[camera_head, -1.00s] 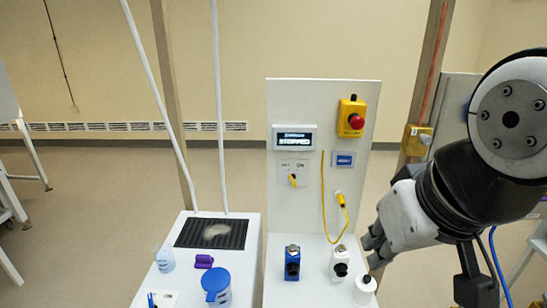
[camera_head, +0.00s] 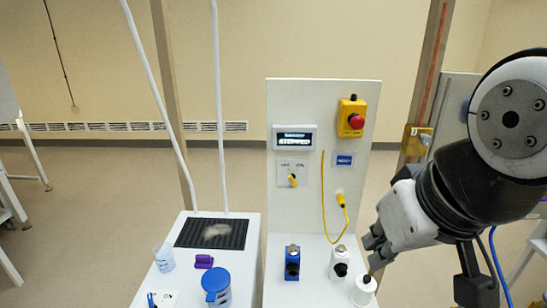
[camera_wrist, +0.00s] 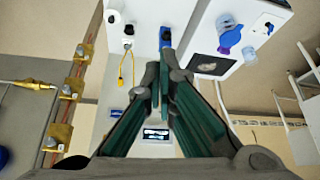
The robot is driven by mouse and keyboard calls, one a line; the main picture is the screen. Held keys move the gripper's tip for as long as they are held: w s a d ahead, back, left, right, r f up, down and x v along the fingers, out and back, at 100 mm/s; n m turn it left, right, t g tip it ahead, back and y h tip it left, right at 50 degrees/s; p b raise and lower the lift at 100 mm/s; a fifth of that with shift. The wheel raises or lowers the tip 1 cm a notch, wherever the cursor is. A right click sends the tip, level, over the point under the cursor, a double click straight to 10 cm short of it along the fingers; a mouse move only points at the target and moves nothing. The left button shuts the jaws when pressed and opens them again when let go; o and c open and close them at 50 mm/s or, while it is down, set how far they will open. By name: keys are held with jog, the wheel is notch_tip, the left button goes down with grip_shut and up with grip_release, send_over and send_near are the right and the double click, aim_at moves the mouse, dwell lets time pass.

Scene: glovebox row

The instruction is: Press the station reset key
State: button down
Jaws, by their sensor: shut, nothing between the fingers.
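The reset key (camera_head: 344,159) is a small blue rectangle with white lettering on the upright white panel (camera_head: 300,100). It sits below the yellow box with the red button. A blue patch that looks like the key also shows in the wrist view (camera_wrist: 115,113), left of the fingers. My gripper (camera_head: 374,248) is to the right of the panel's lower part, below the key and apart from it. In the wrist view my gripper (camera_wrist: 162,75) has its dark green-sided fingers together and empty. The display (camera_head: 295,138) on the panel appears to read STOPPED.
A red stop button (camera_head: 356,121) and a yellow switch (camera_head: 293,180) are on the panel. A yellow cable (camera_head: 325,215) hangs there. A blue-lidded jug (camera_head: 216,285) stands left.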

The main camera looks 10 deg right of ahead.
dwell(0.3)
jog(key=w+a+f+m+g+y+b, duration=0.1)
jog(key=w+a+f+m+g+y, duration=0.25)
jog(key=w+a+y, duration=0.35)
jog(key=w+f+m+t+y+b, duration=0.15)
jog(key=w+m+t+y, duration=0.25)
jog(key=w+m, duration=0.55)
jog(key=w+d+f+m+t+h, duration=0.3)
jog(key=w+d+f+m+t, duration=0.1)
jog(key=w+d, duration=0.5)
jog(key=w+d+f+m+t+h+b, duration=0.1)
jog(key=w+d+f+m+t+h, duration=0.2)
jog(key=w+d, duration=0.7)
jog(key=d+f+m+t, duration=0.1)
jog(key=d+m+t, duration=0.1)
jog(key=d+t, duration=0.1)
jog(key=shift+w, duration=0.15)
jog(key=shift+w+t+b, duration=0.1)
jog(key=shift+t+b, duration=0.15)
jog(key=shift+b, duration=0.05)
